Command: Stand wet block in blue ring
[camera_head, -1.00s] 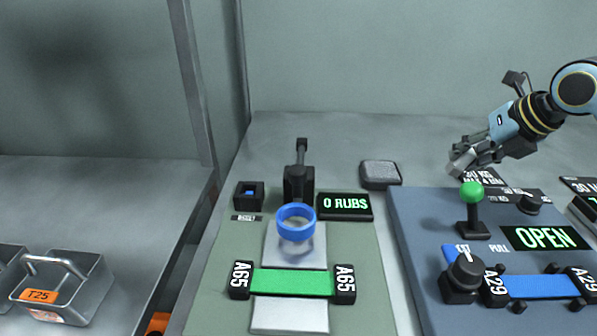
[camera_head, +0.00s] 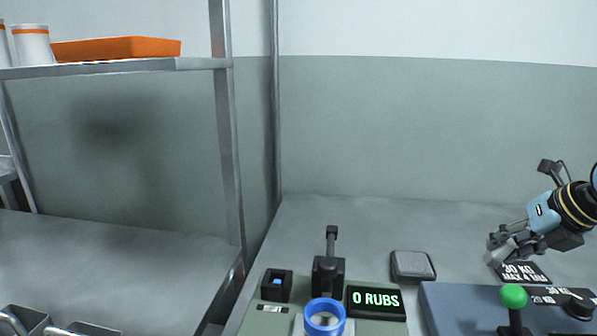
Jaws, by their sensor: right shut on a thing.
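The blue ring (camera_head: 325,318) stands at the bottom edge of the view, in front of a black upright fixture (camera_head: 328,275); its lower part is cut off. My right gripper (camera_head: 503,246) is at the right, above the grey bench and well apart from the ring. It is shut on a small pale grey block (camera_head: 499,249), partly hidden by the fingers; I cannot tell if it is wet. A small black holder (camera_head: 277,285) with a blue piece inside stands left of the fixture. My left gripper is not in view.
A "0 RUBS" display (camera_head: 376,302) and a grey pad in a dark tray (camera_head: 413,266) lie right of the ring. A green-knobbed lever (camera_head: 514,297) stands on the blue panel (camera_head: 450,306). An orange tray (camera_head: 117,48) is on the left shelf. The back bench is clear.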

